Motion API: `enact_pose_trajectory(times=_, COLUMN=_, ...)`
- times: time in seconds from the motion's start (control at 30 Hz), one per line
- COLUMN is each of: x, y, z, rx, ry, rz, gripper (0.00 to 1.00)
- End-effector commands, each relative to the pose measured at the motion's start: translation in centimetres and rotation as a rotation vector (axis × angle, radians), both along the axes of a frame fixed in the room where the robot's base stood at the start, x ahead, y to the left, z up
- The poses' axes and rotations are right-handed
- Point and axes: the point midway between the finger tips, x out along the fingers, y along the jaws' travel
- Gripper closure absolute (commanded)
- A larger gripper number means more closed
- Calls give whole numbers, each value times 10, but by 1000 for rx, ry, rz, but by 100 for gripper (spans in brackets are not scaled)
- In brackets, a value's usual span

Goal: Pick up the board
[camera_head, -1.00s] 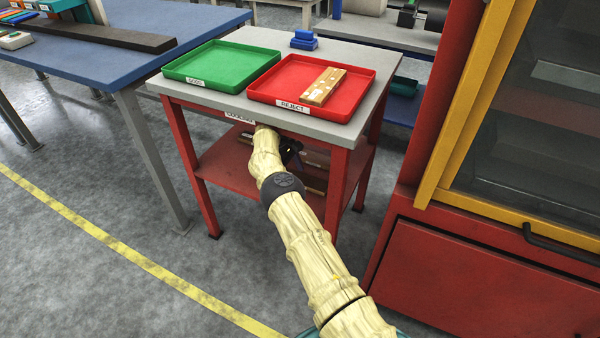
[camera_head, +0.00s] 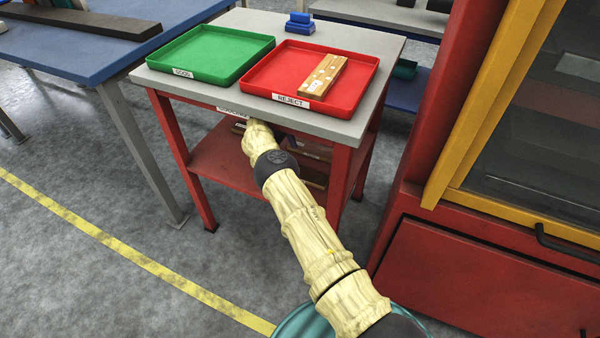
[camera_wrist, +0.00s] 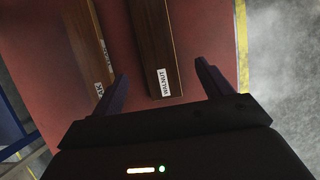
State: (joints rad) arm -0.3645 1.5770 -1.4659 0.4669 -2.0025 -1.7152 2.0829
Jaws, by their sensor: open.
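A dark brown board with a white WALNUT label (camera_wrist: 153,40) lies on the red lower shelf (camera_wrist: 205,30) in the wrist view. Its labelled end is near the fingertips. A second brown board (camera_wrist: 88,35), with labels partly cut by the left finger, lies to its left. My gripper (camera_wrist: 162,72) is open, with one finger on each side of the walnut board's line; I see no contact. In the head view the shelf (camera_head: 215,165) is under the table top, and my arm reaches beneath it, hiding the gripper. Boards on the shelf (camera_head: 312,150) show only partly.
The grey table top (camera_head: 350,128) overhangs the shelf. It carries a green tray (camera_head: 210,55), a red tray (camera_head: 270,75) with a light wooden block (camera_head: 323,76), and small blue blocks (camera_head: 299,24). A red and yellow press (camera_head: 440,120) stands close on the right.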

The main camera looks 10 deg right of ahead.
Motion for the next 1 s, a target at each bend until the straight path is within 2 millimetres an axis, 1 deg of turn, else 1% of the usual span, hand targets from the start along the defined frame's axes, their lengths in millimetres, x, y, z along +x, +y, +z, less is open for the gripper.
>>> enact_pose_trajectory(times=0.13, x=-1, y=-1, z=-4, rx=1, ry=1, rz=0, gripper=22)
enact_pose_trajectory(times=0.3, x=-4, y=-5, z=-17, rx=0, ry=0, rz=-1, gripper=22)
enact_pose_trajectory(times=0.4, x=-5, y=-7, z=-21, rx=1, ry=1, rz=0, gripper=22)
enact_pose_trajectory(times=0.67, x=-5, y=-8, z=-21, rx=0, ry=0, rz=0, gripper=22)
enact_pose_trajectory(times=0.77, x=-6, y=-9, z=-25, rx=0, ry=0, rz=-1, gripper=22)
enact_pose_trajectory(times=0.87, x=-8, y=-13, z=-36, rx=-1, ry=1, rz=-2, gripper=22)
enact_pose_trajectory(times=1.0, x=-11, y=-22, z=-56, rx=0, ry=0, rz=-1, gripper=22)
